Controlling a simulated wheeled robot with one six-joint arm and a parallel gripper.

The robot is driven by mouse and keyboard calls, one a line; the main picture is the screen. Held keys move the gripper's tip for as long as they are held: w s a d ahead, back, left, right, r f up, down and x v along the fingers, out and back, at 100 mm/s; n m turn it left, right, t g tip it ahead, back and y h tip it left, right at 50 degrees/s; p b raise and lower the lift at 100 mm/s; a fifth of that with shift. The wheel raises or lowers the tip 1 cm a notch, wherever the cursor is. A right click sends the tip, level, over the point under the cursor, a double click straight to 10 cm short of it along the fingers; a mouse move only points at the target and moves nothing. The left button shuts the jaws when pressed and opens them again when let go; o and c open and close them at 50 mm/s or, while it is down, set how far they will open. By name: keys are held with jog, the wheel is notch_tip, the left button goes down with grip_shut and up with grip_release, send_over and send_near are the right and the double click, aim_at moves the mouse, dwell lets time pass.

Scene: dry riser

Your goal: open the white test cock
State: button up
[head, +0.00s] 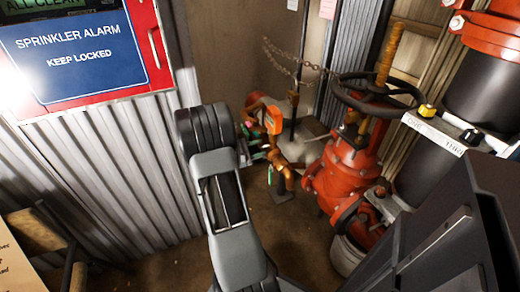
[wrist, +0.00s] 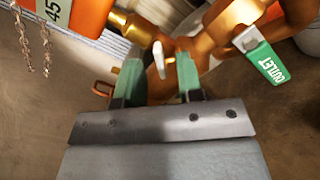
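In the wrist view, my gripper (wrist: 159,72) has its two green fingers apart. A small white lever (wrist: 158,58), which looks like the white test cock's handle, shows between the fingertips with a gap on each side. I cannot tell how deep it sits between them. It is on brass-coloured pipework (wrist: 221,42). A green lever marked OUTLET (wrist: 264,62) is to the right, clear of the fingers. In the head view, my arm covers much of the gripper, and I cannot make out the white lever there.
A red valve (head: 345,172) with a dark handwheel (head: 377,92) stands right of the pipework in the head view. A chain (head: 290,62) hangs behind. An orange tag marked 45 (wrist: 80,14) is at upper left in the wrist view. Corrugated wall (head: 110,165) lies left.

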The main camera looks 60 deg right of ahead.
jog(key=shift+s+d, duration=0.3)
jog(key=shift+d, duration=0.1)
jog(key=shift+c, duration=0.3)
grip_shut()
